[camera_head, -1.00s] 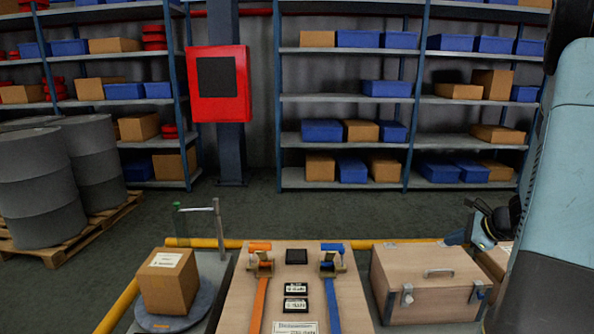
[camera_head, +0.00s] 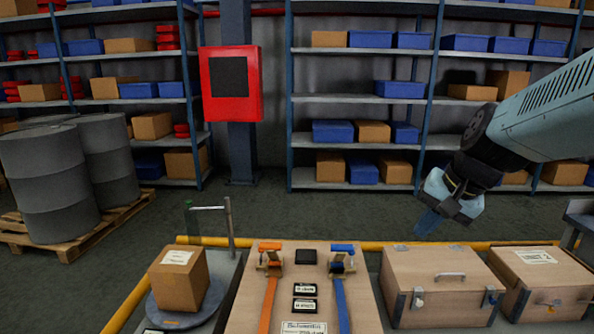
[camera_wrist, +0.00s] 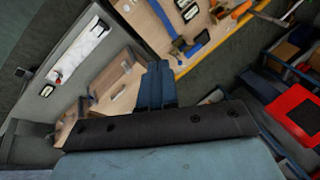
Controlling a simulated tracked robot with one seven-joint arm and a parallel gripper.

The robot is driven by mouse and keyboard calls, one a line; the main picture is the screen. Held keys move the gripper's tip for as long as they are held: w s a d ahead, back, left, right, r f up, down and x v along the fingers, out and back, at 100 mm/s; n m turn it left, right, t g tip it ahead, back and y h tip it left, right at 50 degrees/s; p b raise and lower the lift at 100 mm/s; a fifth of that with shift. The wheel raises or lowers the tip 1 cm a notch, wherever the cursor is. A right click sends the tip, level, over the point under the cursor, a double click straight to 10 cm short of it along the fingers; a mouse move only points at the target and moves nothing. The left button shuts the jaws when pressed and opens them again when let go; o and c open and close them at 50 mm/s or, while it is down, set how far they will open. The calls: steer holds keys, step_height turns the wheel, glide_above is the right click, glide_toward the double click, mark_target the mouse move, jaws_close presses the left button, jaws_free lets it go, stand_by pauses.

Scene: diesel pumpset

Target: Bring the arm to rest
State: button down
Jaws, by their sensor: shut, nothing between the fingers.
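My gripper (camera_head: 428,223) hangs from my light blue arm at the right of the head view. It is above and behind the closed wooden case, near the yellow rail, and points down and slightly left. In the wrist view its blue fingers (camera_wrist: 157,84) are together with nothing between them. It is clear of the boxes and the board.
A board (camera_head: 307,258) with an orange and a blue lever stands front centre. Left of it a cardboard box (camera_head: 180,280) sits on a round plate. Wooden cases (camera_head: 437,290) (camera_head: 543,285) stand at right. Grey drums (camera_head: 48,185), a red cabinet (camera_head: 231,84) and shelves are behind.

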steer(key=s+r+n+t+h, duration=0.1)
steer(key=s+r+n+h, duration=0.1)
steer(key=s+n, duration=0.3)
steer(key=shift+s+a+r+n+h, duration=0.45)
steer(key=shift+s+r, duration=0.4)
steer(key=shift+s, duration=0.4)
